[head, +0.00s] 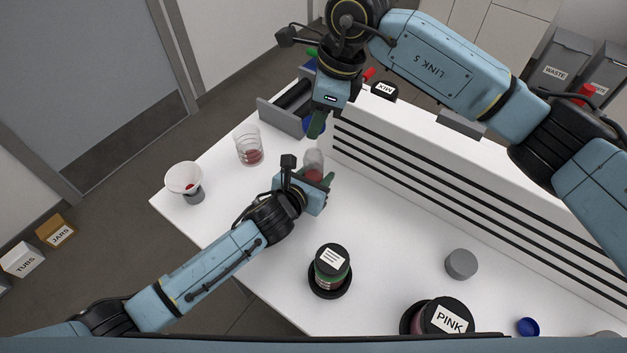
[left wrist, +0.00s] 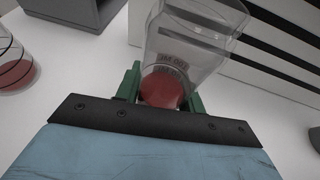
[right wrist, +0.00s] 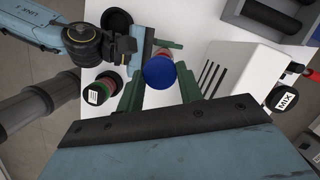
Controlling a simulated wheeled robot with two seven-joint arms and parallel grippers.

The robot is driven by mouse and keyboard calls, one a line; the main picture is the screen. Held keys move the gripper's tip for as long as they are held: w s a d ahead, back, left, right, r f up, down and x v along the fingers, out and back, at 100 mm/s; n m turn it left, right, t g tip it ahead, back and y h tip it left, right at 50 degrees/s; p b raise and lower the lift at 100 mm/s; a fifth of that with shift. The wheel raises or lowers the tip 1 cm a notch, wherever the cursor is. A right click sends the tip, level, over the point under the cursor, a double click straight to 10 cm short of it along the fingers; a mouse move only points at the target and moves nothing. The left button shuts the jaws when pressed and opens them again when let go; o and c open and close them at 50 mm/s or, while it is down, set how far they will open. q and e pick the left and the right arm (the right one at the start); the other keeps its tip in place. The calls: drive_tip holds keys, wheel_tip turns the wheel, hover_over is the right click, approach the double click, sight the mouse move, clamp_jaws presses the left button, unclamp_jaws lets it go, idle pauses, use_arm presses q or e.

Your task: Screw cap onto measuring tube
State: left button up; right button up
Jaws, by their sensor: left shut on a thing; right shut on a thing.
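The measuring tube (head: 314,160) is clear with red pigment in its lower part. My left gripper (head: 318,185) is shut on it and holds it roughly upright; the left wrist view shows the tube (left wrist: 190,45) between the green fingers, its upper end near the frame edge. A blue cap (head: 310,126) is at the fingertips of my right gripper (head: 316,124), which is shut on it.
A beaker with red pigment (head: 249,150) and a funnel on a stand (head: 184,178) stand left. A green jar (head: 331,268), PINK jar (head: 450,318), grey cylinder (head: 461,264) and another blue cap (head: 528,327) stand nearer. A drawer (head: 275,118) and striped white housing (head: 430,160) lie behind.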

hover_over(313, 177)
drive_tip(key=w, duration=0.2)
drive_tip(key=shift+d+f, duration=0.2)
drive_tip(key=shift+f, duration=1.05)
drive_tip(key=shift+d+f, duration=0.15)
drive_tip(key=shift+f, duration=1.1)
drive_tip(key=shift+f, duration=0.9)
drive_tip(key=shift+f, duration=0.6)
